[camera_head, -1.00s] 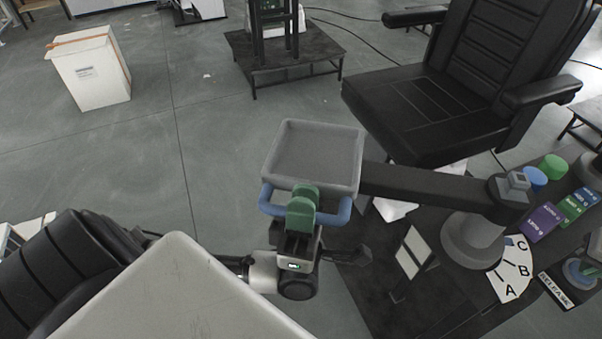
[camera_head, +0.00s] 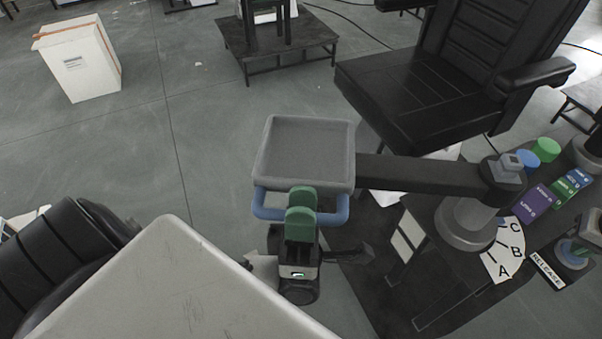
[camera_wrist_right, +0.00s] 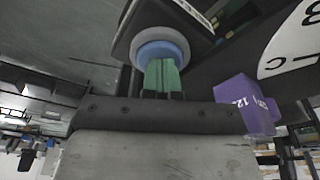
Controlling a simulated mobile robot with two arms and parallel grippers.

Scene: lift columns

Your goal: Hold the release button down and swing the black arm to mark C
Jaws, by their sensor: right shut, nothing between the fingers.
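The black arm (camera_head: 425,174) runs left from a grey post (camera_head: 466,222) to a grey tray (camera_head: 304,152) with a blue handle (camera_head: 264,205). My left gripper (camera_head: 301,208) has its green fingers closed around the handle. A white lettered plate (camera_head: 503,262) beside the post carries A, B and C; a small blue patch shows near C. The blue release button (camera_head: 574,254) is at the right edge by the RELEASE label. In the right wrist view the button (camera_wrist_right: 158,52) sits in a grey ring. My right gripper (camera_wrist_right: 161,76) is shut, its green tips at the button, apparently touching.
A black chair (camera_head: 430,100) stands behind the arm. Purple (camera_head: 537,203), green and blue labelled blocks and round caps sit on the dark panel at the right. A white box (camera_head: 78,60) and a low platform (camera_head: 275,45) stand farther back. The floor left of the tray is clear.

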